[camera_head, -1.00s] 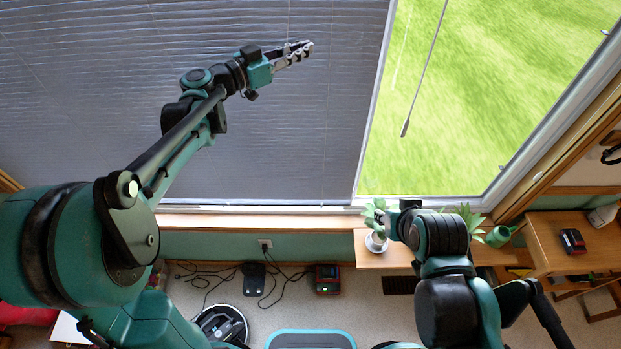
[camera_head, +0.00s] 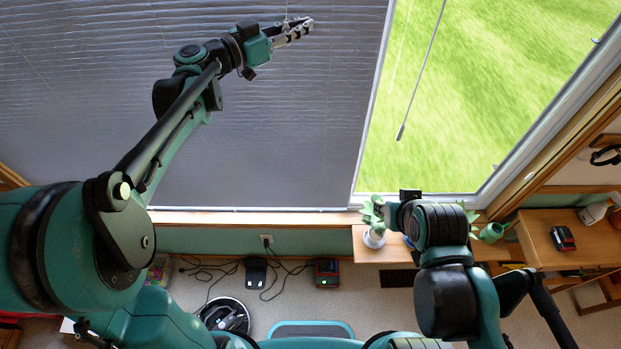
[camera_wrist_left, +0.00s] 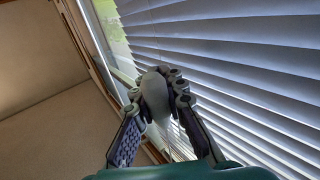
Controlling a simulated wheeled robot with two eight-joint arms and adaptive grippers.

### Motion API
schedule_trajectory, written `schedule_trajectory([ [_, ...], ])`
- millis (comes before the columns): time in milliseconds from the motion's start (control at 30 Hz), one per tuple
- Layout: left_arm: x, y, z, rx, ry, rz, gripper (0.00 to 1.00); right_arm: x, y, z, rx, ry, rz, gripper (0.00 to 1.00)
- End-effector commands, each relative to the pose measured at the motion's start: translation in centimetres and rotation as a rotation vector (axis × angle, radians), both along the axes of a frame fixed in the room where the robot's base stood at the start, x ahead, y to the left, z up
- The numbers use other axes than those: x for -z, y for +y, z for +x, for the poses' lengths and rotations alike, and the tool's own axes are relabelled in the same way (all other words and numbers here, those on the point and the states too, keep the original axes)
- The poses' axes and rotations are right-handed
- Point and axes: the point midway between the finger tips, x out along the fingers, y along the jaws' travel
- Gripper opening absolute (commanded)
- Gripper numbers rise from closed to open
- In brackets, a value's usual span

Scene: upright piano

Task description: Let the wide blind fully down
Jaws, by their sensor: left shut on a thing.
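The wide blind (camera_head: 270,150) is a broad grey slatted blind over the large left window. Its bottom edge lies close above the wooden sill; whether it touches cannot be told. Its slats also fill the right of the left wrist view (camera_wrist_left: 235,75). My left gripper (camera_head: 305,29) is in front of the blind, near the top. In the left wrist view its fingers (camera_wrist_left: 160,95) are shut on a smooth grey cord knob (camera_wrist_left: 155,94). A thin cord (camera_head: 287,14) shows by the gripper. My right gripper (camera_head: 390,213) is low by a plant; its fingers are not clear.
The narrower right window (camera_head: 470,100) is uncovered, with a thin hanging cord and its grey knob (camera_head: 400,132). A potted plant (camera_head: 373,237) and green watering can (camera_head: 492,232) stand on the shelf below. A robot vacuum (camera_head: 225,315) and cables lie on the floor.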

Motion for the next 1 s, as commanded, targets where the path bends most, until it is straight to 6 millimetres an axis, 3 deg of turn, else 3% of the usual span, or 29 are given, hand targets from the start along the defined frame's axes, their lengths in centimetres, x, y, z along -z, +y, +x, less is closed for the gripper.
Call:
schedule_trajectory([
  [200, -4.0, 0.0, 0.0, 0.0, 0.0, 0.001, 0.0, -2.9, 0.0, 0.0, 0.0, 0.0, 0.0, 0.32],
  [467, -7.8, 0.0, 0.0, 0.0, 0.0, 0.001, 0.0, -5.4, 0.0, 0.0, 0.0, 0.0, 0.0, 0.32],
  [667, -7.1, -0.7, 0.0, 0.001, 0.0, 0.001, 0.0, -4.7, 0.0, 0.0, 0.0, 0.0, 0.0, 0.32],
  [1000, -7.1, -3.7, 0.0, 0.002, 0.0, 0.001, 0.0, -4.5, 0.0, 0.0, 0.0, 0.0, 0.0, 0.32],
])
